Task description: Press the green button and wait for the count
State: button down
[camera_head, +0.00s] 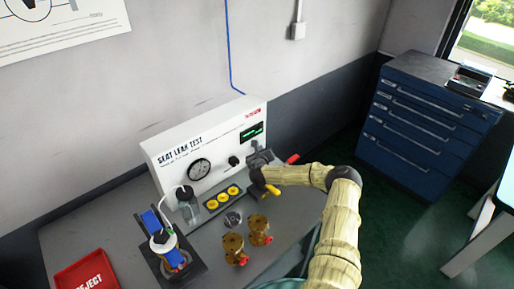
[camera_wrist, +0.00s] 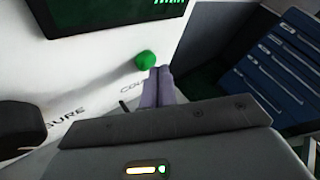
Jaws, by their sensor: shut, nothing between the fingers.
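The green button (camera_wrist: 145,60) is a round knob on the white panel in the wrist view, above lettering that starts "CO". The tips of my gripper (camera_wrist: 160,71) are just right of the button in the picture. Whether they touch it I cannot tell. The two fingers are together with nothing between them. In the head view my gripper (camera_head: 262,163) is at the right end of the SEAT LEAK TEST panel (camera_head: 173,172), and I cannot make out the button there. A dark display (camera_head: 251,132) with green characters is on the panel; its reading is too small to tell.
The panel has a round gauge (camera_head: 199,168) and a dark knob (camera_head: 233,161). Yellow round parts (camera_head: 222,198) sit in a dark strip below. Brass valve bodies (camera_head: 233,246) and a red REJECT tray (camera_head: 86,274) are on the bench. A blue drawer cabinet (camera_head: 420,125) stands right.

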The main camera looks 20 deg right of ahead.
jog(key=shift+w+a+b, duration=0.15)
jog(key=shift+w+b, duration=0.2)
jog(key=shift+w, duration=0.05)
dwell(0.9)
jog(key=shift+s+d, duration=0.3)
jog(key=shift+s, duration=0.55)
jog(key=s, duration=0.1)
jog(key=s+d, duration=0.1)
jog(key=s, duration=0.1)
jog(key=s+p, duration=0.1)
jog(key=shift+s+d, duration=0.3)
dwell(0.5)
